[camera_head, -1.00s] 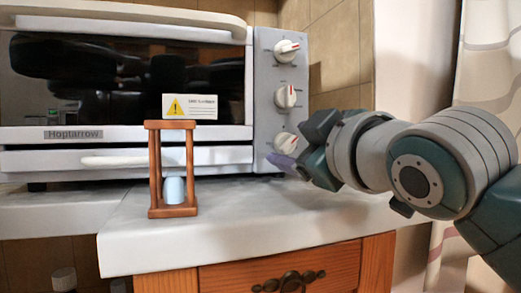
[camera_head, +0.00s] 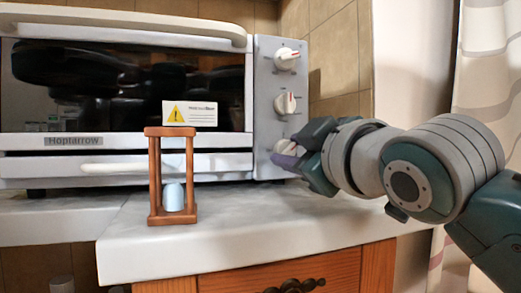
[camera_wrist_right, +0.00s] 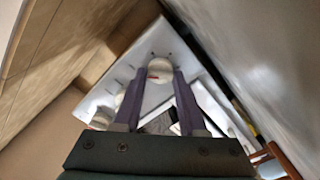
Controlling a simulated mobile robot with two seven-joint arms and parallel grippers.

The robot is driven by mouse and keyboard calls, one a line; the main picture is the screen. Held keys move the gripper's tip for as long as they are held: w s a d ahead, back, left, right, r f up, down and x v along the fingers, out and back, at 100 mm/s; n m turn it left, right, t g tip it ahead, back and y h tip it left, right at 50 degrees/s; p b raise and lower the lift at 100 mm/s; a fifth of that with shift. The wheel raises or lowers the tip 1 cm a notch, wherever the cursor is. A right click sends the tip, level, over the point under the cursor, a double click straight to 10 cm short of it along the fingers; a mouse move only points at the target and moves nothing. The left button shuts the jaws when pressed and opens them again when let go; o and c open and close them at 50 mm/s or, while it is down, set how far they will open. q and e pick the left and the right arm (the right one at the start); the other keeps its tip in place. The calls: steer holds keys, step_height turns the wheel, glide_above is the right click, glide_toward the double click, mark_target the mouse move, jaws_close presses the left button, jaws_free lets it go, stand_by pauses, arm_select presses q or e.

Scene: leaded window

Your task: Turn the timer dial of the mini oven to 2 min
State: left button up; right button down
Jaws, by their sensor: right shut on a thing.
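The mini oven (camera_head: 120,141) stands on the counter with its door shut. Its right-hand panel carries three white dials in a column: a top dial (camera_head: 286,58), a middle dial (camera_head: 285,103) and a lowest dial (camera_head: 284,147). My right gripper (camera_head: 287,158) is at the lowest dial, partly covering it. In the right wrist view its two purple fingers (camera_wrist_right: 160,78) lie either side of that dial (camera_wrist_right: 159,66), shut on it; a small red mark shows on its face. I cannot read its setting. My left gripper is out of view.
A wooden-framed hourglass (camera_head: 172,205) with pale blue contents stands on the white counter (camera_head: 265,218), in front of the oven. A tiled wall and a curtain (camera_head: 490,70) are at the right. A bare counter strip lies below my right gripper.

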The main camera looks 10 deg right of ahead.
steer(key=shift+r+m+p, duration=0.15)
steer(key=shift+m+p, duration=0.15)
steer(key=shift+p, duration=0.45)
steer(key=shift+m, duration=0.3)
steer(key=shift+f, duration=0.2)
steer(key=shift+c, duration=2.4)
jaws_free()
steer(key=shift+s+d+p, duration=0.1)
steer(key=shift+s+p, duration=0.2)
steer(key=shift+s, duration=0.2)
steer(key=p, duration=0.2)
glide_above(334, 215)
